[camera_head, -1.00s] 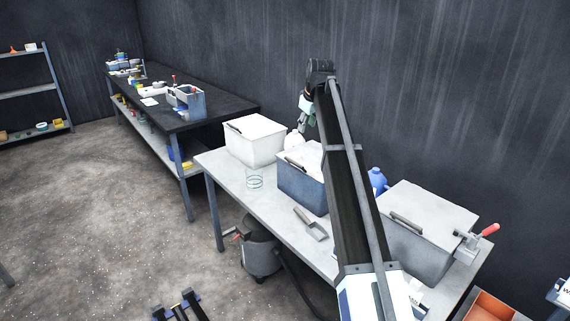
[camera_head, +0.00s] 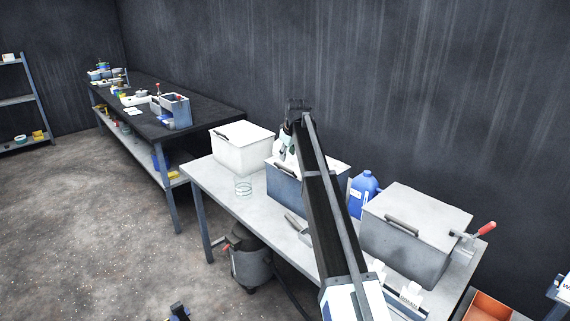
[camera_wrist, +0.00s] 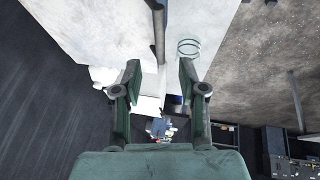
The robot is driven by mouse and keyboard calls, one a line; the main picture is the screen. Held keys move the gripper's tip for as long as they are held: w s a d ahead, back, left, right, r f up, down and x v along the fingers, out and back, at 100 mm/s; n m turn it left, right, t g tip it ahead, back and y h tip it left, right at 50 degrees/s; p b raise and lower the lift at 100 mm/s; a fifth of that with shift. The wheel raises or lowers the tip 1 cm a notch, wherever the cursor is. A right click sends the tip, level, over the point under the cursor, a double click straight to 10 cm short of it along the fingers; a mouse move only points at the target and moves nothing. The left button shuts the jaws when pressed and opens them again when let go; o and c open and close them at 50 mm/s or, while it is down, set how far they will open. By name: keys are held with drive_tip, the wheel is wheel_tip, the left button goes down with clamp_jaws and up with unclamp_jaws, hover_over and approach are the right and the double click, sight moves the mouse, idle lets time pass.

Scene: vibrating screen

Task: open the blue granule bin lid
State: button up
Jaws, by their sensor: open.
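The blue granule bin (camera_head: 286,186) stands on the light table in the middle of the head view. Its white lid (camera_head: 336,165) appears shut and is partly hidden by my arm. Contact with the handle cannot be seen.
A white bin (camera_head: 242,148) stands left of the blue bin and a grey lidded bin (camera_head: 412,235) to the right. A blue jug (camera_head: 363,192) is between them. A dark wall is behind.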

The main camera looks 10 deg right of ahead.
sight(285, 168)
drive_tip(key=p+x, duration=0.1)
drive_tip(key=x, duration=0.7)
drive_tip(key=shift+p, duration=0.3)
clamp_jaws()
